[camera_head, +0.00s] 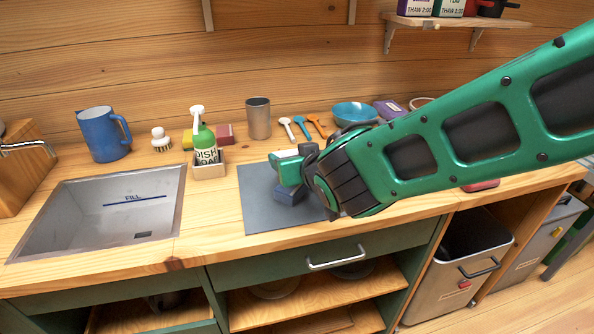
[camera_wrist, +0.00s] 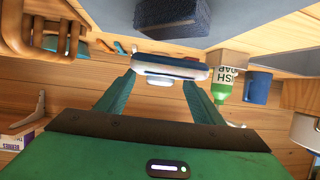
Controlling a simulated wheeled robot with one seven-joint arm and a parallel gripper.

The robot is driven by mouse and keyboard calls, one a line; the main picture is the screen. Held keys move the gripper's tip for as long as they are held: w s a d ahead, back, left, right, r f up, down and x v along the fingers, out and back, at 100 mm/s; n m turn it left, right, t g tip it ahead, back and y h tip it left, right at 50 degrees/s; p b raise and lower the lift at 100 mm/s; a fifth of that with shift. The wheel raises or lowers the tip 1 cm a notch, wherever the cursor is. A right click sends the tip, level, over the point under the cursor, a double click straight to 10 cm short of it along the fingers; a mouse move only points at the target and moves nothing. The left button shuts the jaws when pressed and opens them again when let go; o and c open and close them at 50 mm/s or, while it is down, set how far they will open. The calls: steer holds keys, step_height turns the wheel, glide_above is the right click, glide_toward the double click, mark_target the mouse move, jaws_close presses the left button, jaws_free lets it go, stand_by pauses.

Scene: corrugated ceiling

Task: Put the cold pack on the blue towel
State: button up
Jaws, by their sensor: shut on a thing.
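My gripper (camera_wrist: 162,84) is shut on the cold pack (camera_wrist: 170,64), a flat white thing with a dark blue band, held across the two green fingers. In the head view my gripper (camera_head: 284,170) is above the grey mat, and the pack is mostly hidden by the fingers. The blue towel (camera_wrist: 172,20) shows as a dark blue, rough, folded block on the grey mat. In the head view the towel (camera_head: 289,195) is just below the fingers, partly hidden by my gripper. The pack looks apart from the towel in the wrist view.
The grey mat (camera_head: 262,213) lies on the wooden counter. Left of it are a soap bottle (camera_head: 205,148) in a small tray and the sink (camera_head: 100,222). A metal cup (camera_head: 258,118), several spoons and a blue bowl (camera_head: 353,112) stand along the wall.

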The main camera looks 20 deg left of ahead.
steer(key=shift+w+f, duration=0.1)
steer(key=shift+f, duration=1.9)
steer(key=shift+f, duration=0.15)
steer(key=o, duration=1.4)
steer(key=v, duration=1.2)
steer(key=shift+d, duration=0.1)
